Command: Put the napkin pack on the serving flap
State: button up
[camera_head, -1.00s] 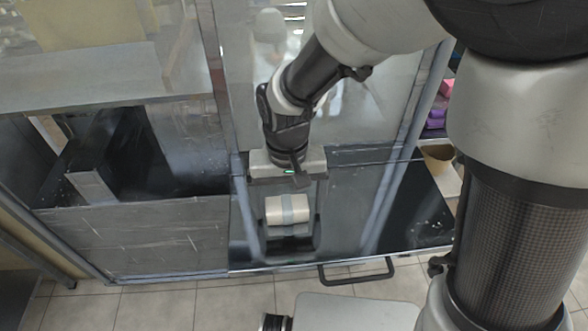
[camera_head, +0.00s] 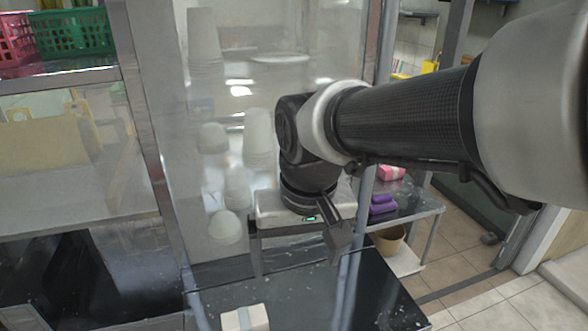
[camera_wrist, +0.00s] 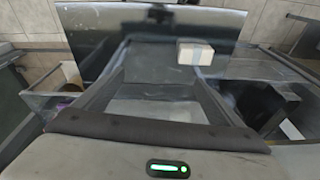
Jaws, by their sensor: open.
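The napkin pack (camera_head: 245,318) is a cream block with a grey band. It lies on the black serving flap (camera_head: 300,295), toward the flap's left side, and the head view's bottom edge cuts it off. My gripper (camera_head: 302,258) is open and empty, fingers pointing down, above the flap and apart from the pack. It also shows in the wrist view (camera_wrist: 160,65), where the pack appears beyond the fingertips.
A clear glass panel (camera_head: 210,130) stands behind my gripper, with stacked white cups behind it. A metal side shelf (camera_head: 410,207) holds pink and purple packs at right, with a brown bin (camera_head: 388,240) below. Red and green baskets (camera_head: 72,32) sit upper left. Open tiled floor lies right.

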jog(key=s+d+r+m+t, duration=0.1)
jog(key=s+d+r+t, duration=0.2)
jog(key=d, duration=0.7)
jog(key=shift+s+d+r+m+h, duration=0.15)
jog(key=shift+s+d+m+h, duration=0.15)
jog(key=shift+s, duration=0.9)
notch_tip(320, 180, up, 4)
jog(key=p, duration=0.3)
jog(key=shift+p, duration=0.4)
